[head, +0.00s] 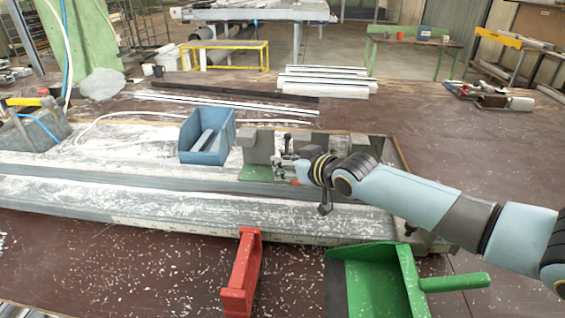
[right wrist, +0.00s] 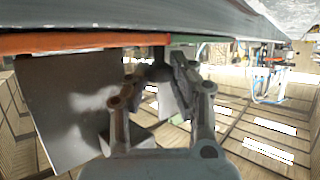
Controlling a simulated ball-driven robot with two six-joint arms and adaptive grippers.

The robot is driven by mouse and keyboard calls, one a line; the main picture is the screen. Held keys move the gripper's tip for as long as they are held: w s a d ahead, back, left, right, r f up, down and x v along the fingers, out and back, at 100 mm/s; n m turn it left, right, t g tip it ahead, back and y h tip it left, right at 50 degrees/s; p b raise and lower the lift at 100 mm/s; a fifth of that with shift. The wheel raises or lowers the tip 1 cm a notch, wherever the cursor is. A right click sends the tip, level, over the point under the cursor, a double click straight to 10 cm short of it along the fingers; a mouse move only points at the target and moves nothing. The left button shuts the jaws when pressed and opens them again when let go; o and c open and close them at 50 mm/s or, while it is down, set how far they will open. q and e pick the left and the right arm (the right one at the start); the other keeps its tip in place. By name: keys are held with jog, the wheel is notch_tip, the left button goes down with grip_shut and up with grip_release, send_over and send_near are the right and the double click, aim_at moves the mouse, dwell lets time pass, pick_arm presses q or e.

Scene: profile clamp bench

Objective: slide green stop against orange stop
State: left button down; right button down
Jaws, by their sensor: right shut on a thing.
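The green stop (head: 256,173) has a green base and a grey block, on the pale profile rail in the head view. Its green edge (right wrist: 203,39) shows at the top of the right wrist view. The orange stop (right wrist: 85,43) is the long orange edge left of it there, with a grey plate beside it. The two edges meet with no clear gap in that view. My right gripper (head: 286,161) is shut at the green stop's right side; in the wrist view its fingers (right wrist: 158,82) close around a dark part, partly hidden. In the head view the gripper covers the join.
A blue bin (head: 207,143) stands on the bench left of the stops. A red handle-shaped piece (head: 242,275) and a green dustpan (head: 380,283) lie in front. More grey blocks (head: 357,143) stand right of the gripper. Pale shavings cover the rail; the bench at right is fairly clear.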

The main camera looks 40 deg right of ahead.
jog(key=c, duration=1.1)
grip_release()
jog(key=shift+c, duration=0.2)
jog(key=shift+d, duration=0.1)
jog(key=v, duration=0.8)
jog(key=shift+s, duration=0.1)
